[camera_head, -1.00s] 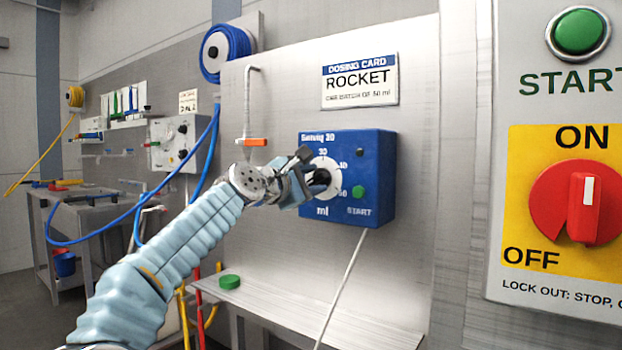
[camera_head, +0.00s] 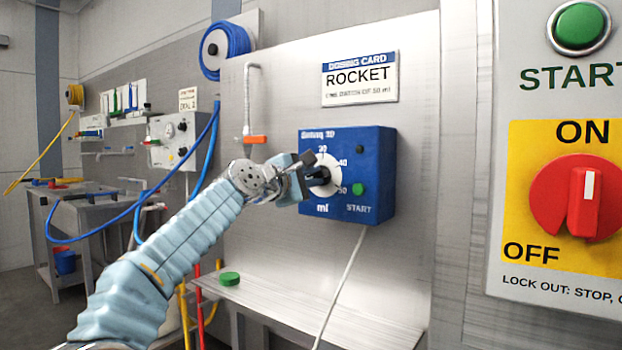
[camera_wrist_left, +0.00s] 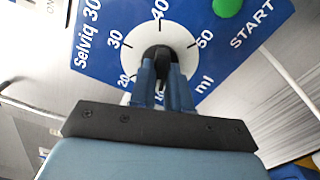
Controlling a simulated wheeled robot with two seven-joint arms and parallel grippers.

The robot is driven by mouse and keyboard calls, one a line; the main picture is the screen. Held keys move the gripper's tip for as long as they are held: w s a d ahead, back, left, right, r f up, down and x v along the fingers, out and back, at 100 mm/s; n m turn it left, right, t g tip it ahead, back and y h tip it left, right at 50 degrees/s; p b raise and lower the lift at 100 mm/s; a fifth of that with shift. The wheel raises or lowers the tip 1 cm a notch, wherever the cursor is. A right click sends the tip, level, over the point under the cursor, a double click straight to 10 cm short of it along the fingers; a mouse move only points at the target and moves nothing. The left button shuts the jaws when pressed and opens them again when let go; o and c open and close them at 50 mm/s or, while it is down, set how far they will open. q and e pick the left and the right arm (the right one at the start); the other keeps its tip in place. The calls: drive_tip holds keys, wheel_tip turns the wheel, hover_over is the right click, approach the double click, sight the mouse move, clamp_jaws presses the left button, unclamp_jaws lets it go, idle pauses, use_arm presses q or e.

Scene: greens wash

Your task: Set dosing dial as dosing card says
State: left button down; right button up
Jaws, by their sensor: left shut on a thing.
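The dosing card (camera_head: 360,79) on the steel panel reads "ROCKET"; its small line is blurred but appears to say a batch of 50 ml. The blue dosing box (camera_head: 345,205) below it carries a white dial (camera_head: 328,190) with a black knob, marked 30, 40 and 50 ml. My left gripper (camera_head: 312,176) is at the knob from the left, shut on it. In the left wrist view, its two blue fingers (camera_wrist_left: 162,80) straddle the black knob (camera_wrist_left: 159,54). The fingers partly hide the dial, and I cannot tell its exact setting. My right gripper is out of view.
A green START button (camera_head: 358,189) sits on the box right of the dial. A red rotary switch (camera_head: 580,205) and another green START button (camera_head: 580,27) are at the right. A steel ledge (camera_head: 310,305) below holds a green disc (camera_head: 230,279).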

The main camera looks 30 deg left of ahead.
use_arm(q)
drive_tip(key=n+b, duration=0.4)
drive_tip(key=n, duration=2.2)
drive_tip(key=shift+a+f, duration=0.1)
drive_tip(key=shift+f, duration=0.05)
idle(1.7)
idle(0.5)
drive_tip(key=c, duration=1.1)
unclamp_jaws()
